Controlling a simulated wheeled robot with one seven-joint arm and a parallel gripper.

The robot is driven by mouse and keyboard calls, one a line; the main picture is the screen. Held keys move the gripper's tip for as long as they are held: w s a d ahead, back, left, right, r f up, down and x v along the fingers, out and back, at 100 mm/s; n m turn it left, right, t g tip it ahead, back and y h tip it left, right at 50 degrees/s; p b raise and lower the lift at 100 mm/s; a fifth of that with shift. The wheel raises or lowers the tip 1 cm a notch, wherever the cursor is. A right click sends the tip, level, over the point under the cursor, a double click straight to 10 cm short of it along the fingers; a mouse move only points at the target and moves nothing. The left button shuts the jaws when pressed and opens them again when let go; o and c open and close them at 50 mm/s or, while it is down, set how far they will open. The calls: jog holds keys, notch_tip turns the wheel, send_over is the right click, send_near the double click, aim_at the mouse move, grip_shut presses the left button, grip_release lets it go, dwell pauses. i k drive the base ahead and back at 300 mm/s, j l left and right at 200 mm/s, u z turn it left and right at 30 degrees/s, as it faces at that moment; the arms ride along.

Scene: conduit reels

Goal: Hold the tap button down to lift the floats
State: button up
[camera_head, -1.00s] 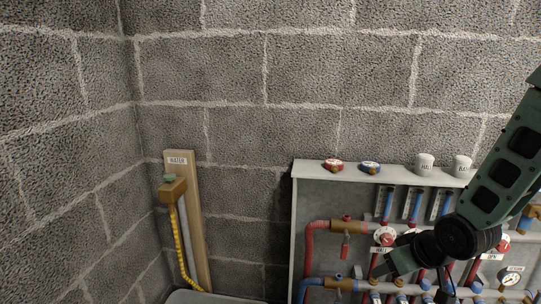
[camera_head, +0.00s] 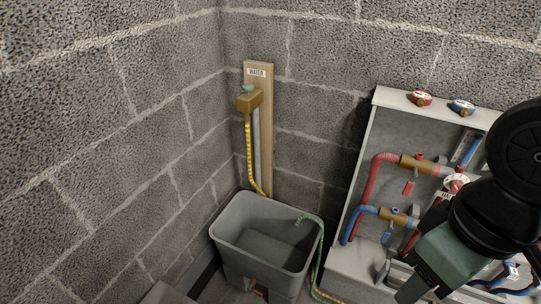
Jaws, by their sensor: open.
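The tap is a brass block (camera_head: 250,101) with a green button (camera_head: 248,88) on top, fixed to a wooden board labelled WATER (camera_head: 259,130) in the wall corner. A yellow hose (camera_head: 250,150) runs down from it. My gripper (camera_head: 400,284) is at the lower right, in front of the manifold cabinet, open, and well away from the tap. Nothing shows between its fingers. One upright gauge tube (camera_head: 466,147) shows in the cabinet, partly behind my arm. I cannot make out its float, and the other tubes are hidden.
A grey tub (camera_head: 226,232) stands below the tap with a green hose (camera_head: 319,258) over its rim. The open cabinet (camera_head: 383,130) holds red and blue pipes, with red (camera_head: 421,98) and blue (camera_head: 461,107) meters on top. The space before the tap is clear.

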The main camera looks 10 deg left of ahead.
aim_at(248, 88)
jog(key=i+l+u, duration=0.25)
jog(key=u, duration=0.2)
jog(key=i+l+u, duration=0.15)
jog(key=l+u, duration=0.3)
jog(key=i+l+u, duration=0.15)
jog(key=l+u, duration=0.3)
jog(key=j, duration=0.15)
